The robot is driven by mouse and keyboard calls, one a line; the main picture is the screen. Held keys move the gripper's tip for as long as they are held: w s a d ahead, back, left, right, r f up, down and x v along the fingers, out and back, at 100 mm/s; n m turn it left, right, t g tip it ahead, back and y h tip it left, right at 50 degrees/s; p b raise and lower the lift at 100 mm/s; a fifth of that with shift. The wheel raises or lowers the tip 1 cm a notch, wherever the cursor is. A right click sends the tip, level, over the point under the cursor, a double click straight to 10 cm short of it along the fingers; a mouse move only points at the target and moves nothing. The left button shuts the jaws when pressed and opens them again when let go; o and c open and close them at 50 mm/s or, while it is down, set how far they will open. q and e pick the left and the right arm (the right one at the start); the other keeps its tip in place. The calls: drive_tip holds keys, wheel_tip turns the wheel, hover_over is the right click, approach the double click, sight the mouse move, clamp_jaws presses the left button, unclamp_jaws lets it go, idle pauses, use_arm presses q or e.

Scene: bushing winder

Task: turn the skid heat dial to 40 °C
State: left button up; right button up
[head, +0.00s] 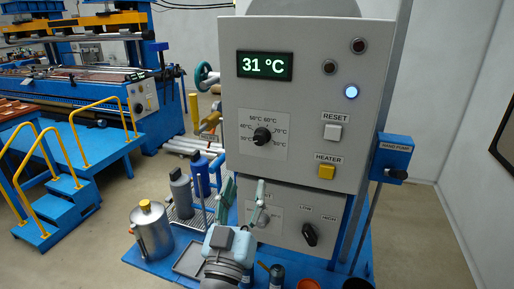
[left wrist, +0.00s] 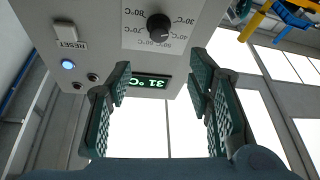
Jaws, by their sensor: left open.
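A dial (head: 262,136) with a black knob sits on the upper grey panel, inside a temperature scale from about 30 to 80 °C. It also shows in the left wrist view (left wrist: 159,27), upside down; I cannot tell where its pointer aims. A green display (head: 264,65) above it reads 31 °C. A second dial (head: 263,219) on the lower panel is partly hidden behind my gripper; its label is not readable. My left gripper (head: 244,190) is open and empty, fingers upward, in front of the lower panel and below the upper dial, touching neither as far as I can see.
A white reset button (head: 333,132), yellow heater button (head: 327,172) and LOW/HIGH switch (head: 309,234) sit right of the dials. A blue hand pump (head: 392,158) is at the right. A metal can (head: 151,232) and grey bottle (head: 181,192) stand at left.

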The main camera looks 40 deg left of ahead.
sight(259, 143)
use_arm(q)
drive_tip(key=x, duration=0.4)
drive_tip(key=b+x, duration=0.1)
drive_tip(key=x, duration=0.3)
drive_tip(key=f+b+x, duration=0.1)
drive_tip(key=x, duration=0.3)
drive_tip(key=shift+w, duration=0.55)
drive_tip(key=shift+w+a+r, duration=0.1)
drive_tip(key=shift+a+r, duration=0.1)
drive_tip(key=shift+r, duration=0.05)
drive_tip(key=shift+w+f, duration=0.1)
drive_tip(key=shift+w, duration=0.05)
clamp_jaws()
